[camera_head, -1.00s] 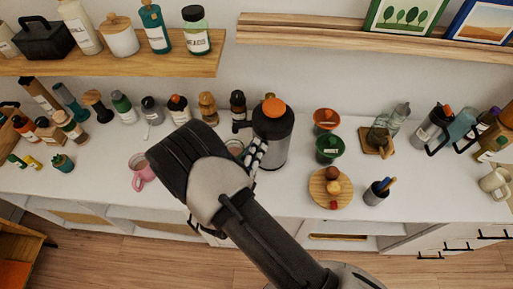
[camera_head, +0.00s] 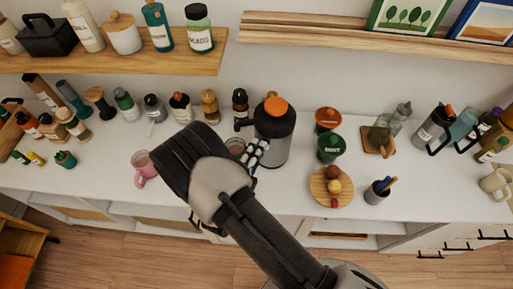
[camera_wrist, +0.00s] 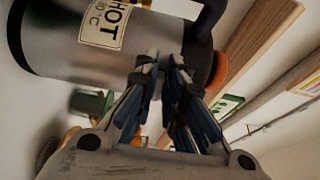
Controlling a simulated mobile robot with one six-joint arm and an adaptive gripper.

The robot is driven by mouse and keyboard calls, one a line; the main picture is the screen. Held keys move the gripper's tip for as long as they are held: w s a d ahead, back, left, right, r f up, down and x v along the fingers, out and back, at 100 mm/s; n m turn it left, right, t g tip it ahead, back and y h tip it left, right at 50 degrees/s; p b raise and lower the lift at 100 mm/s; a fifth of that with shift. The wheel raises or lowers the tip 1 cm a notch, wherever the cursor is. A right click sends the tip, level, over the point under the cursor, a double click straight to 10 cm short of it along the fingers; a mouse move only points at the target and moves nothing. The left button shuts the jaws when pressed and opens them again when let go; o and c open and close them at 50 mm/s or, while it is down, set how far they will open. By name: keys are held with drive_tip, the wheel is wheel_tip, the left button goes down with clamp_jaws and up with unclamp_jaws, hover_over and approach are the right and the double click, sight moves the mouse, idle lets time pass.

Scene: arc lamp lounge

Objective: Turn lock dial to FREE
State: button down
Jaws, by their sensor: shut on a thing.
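A grey metal vacuum pot (camera_head: 273,150) with a dark collar and an orange top (camera_head: 276,107) stands on the white counter. In the wrist view the pot (camera_wrist: 60,45) lies sideways, with a "HOT" label (camera_wrist: 104,22) and the orange top (camera_wrist: 218,72) at right. My gripper (camera_head: 259,150) is at the pot's front left; in the wrist view its fingers (camera_wrist: 162,68) close at the pot's dark collar end. They are shut on a small part there, apparently the lock dial. The fingertips hide it, so its setting cannot be read.
A pink mug (camera_head: 145,168) stands left of my gripper. Green (camera_head: 330,148) and orange (camera_head: 327,119) containers and a round wooden board (camera_head: 323,190) are right of the pot. Bottles line the counter's back left. A wooden shelf (camera_head: 120,63) overhangs the back.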

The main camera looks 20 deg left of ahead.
idle(0.4)
drive_tip(key=c, duration=1.7)
unclamp_jaws()
drive_tip(key=s, duration=0.4)
drive_tip(key=s+a, duration=0.1)
drive_tip(key=s, duration=0.7)
drive_tip(key=shift+a, duration=0.15)
